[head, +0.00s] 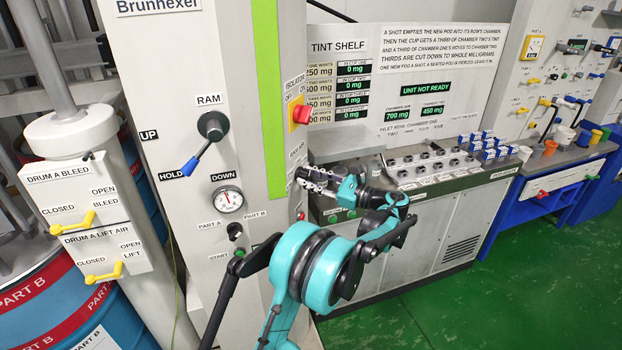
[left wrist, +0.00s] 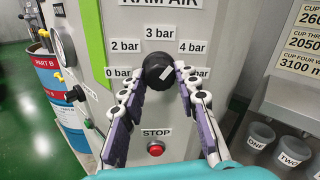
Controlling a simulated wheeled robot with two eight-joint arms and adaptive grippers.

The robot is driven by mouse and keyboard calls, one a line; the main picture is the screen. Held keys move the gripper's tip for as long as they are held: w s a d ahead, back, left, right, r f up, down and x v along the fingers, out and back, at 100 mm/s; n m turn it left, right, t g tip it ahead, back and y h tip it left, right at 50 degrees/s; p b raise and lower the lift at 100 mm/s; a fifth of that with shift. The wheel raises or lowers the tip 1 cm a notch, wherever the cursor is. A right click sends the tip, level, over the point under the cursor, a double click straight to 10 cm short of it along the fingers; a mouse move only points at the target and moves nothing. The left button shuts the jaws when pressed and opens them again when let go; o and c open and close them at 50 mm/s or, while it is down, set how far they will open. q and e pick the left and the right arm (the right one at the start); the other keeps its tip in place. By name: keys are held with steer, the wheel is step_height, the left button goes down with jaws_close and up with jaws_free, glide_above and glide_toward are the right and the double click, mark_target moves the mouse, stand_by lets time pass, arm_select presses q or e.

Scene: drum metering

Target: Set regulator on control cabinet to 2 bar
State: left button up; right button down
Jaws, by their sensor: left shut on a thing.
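The regulator knob (left wrist: 157,70) is a round black knob under the RAM AIR label on the grey cabinet (left wrist: 203,105) in the left wrist view. Bar labels ring it: 0 bar at left, 2 bar at upper left, 3 bar on top, 4 bar at upper right, and a partly hidden one at right. A white mark on its face slants toward the upper right. My left gripper (left wrist: 159,75) is shut on the knob, one finger on each side. In the head view my left gripper (head: 318,183) reaches the cabinet's right side; the knob cannot be made out there. My right gripper is not in view.
A red STOP button (left wrist: 155,149) sits below the knob. The tint shelf bench (head: 450,225) stands to the right. Green floor is open at lower right.

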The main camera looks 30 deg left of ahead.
arm_select(q)
steer(key=n, duration=0.4)
steer(key=shift+n, duration=0.4)
steer(key=n, duration=0.3)
steer(key=shift+w+n+y, duration=0.1)
steer(key=shift+n+y, duration=0.2)
steer(key=shift+n, duration=0.1)
steer(key=n+g, duration=0.1)
steer(key=n, duration=0.3)
steer(key=shift+n, duration=0.4)
steer(key=shift+w+n+p, duration=0.1)
steer(key=shift+n+p, duration=0.25)
steer(key=shift+n, duration=1.75)
steer(key=o, duration=1.1)
steer(key=shift+o, duration=0.2)
